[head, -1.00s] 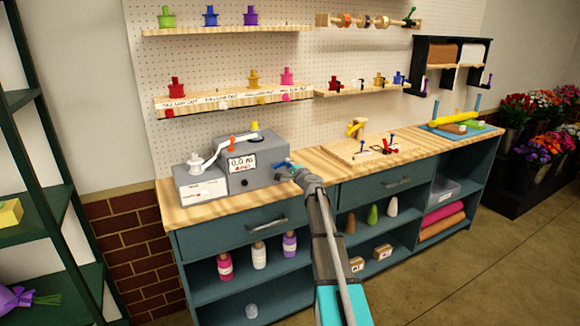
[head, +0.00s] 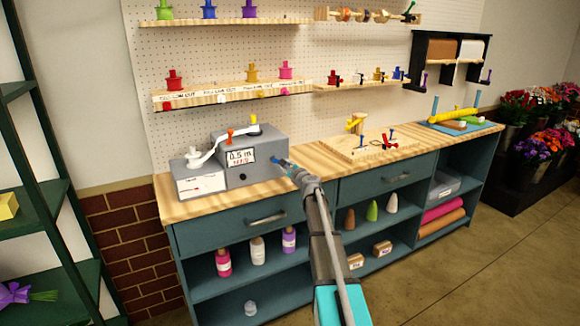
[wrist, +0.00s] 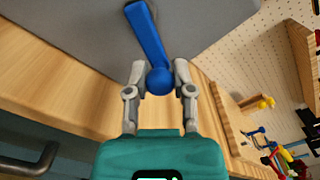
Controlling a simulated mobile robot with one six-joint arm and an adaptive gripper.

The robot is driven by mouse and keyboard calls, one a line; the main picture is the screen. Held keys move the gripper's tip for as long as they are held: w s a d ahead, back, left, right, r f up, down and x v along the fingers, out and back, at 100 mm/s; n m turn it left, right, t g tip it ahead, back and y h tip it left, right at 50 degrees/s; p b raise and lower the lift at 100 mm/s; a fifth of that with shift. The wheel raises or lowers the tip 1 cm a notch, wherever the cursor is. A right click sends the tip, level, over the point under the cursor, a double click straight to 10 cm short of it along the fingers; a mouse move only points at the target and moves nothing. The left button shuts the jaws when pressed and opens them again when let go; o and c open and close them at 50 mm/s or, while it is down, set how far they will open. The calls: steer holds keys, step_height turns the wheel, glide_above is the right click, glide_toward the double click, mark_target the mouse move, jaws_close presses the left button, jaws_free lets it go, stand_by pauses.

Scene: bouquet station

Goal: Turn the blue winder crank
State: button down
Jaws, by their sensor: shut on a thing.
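The blue crank (wrist: 146,35) is on the side of the grey winder box (wrist: 60,22). In the wrist view its arm runs from the top down to a round knob (wrist: 159,80). My gripper (wrist: 160,72) is shut on this knob, one finger on each side. In the head view the winder (head: 262,174) stands on the bench with a display that seems to read 0.5 m. The blue crank (head: 283,161) shows small at its right side, against my gripper (head: 292,168).
The wooden bench top (head: 322,180) is clear just right of the winder. A wooden board with small coloured levers (head: 372,147) lies farther right. A pegboard with shelves of coloured spools (head: 210,12) rises behind. Drawers and open shelves are below.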

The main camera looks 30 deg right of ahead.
stand_by(0.3)
steer(key=shift+c, duration=2.3)
jaws_free()
steer(key=shift+s, duration=0.15)
steer(key=s, duration=1.1)
steer(key=shift+s+d, duration=0.25)
steer(key=shift+s, duration=0.15)
